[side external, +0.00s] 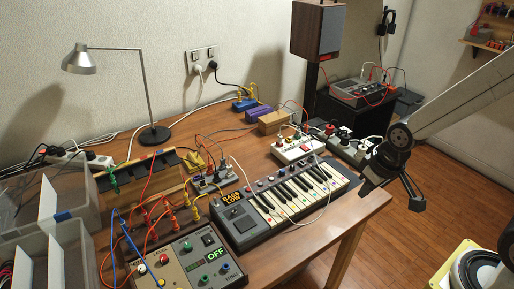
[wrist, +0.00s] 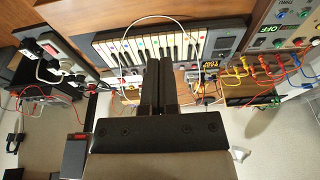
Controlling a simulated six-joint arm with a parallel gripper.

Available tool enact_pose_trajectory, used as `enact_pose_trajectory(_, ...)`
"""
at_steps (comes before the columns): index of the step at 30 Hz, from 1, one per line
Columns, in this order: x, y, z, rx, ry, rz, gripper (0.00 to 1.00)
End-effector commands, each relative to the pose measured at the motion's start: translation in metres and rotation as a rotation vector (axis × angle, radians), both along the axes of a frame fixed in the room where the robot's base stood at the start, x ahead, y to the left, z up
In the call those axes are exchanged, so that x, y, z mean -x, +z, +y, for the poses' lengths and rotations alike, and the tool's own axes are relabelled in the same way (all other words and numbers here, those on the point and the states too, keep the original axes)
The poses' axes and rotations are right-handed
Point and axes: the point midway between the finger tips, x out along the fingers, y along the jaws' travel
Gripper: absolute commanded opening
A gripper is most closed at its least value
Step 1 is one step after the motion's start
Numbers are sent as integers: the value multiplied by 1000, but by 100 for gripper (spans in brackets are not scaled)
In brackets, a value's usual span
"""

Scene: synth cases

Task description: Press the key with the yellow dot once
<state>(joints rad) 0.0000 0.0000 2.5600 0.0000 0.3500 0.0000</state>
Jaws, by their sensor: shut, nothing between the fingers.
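A small keyboard (side external: 285,205) lies near the front right edge of the wooden table, with small coloured dots on its white keys. In the wrist view the keyboard (wrist: 222,45) runs across the top, its keys toward the camera's far side. The dots are too small for me to tell surely which is yellow. My gripper (side external: 414,200) is shut and empty, off to the right of the table edge and apart from the keyboard. In the wrist view my gripper (wrist: 160,62) points toward the keys, and its fingers hide part of the view near them.
A white cable loops over the keys. A grey box with a green display (side external: 190,262) stands left of the keyboard, and a white box with knobs (side external: 298,150) behind it. Power strips (side external: 352,150), patch cables and a lamp (side external: 150,100) crowd the table. Free space lies right of the table.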

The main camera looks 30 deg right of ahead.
Motion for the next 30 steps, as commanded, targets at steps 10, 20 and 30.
enact_pose_trajectory(10,0,0,0,0,0,0,0)
enact_pose_trajectory(20,-17,-6,0,-10,-46,-36,0)
enact_pose_trajectory(30,-71,-28,0,-61,-194,-163,0)
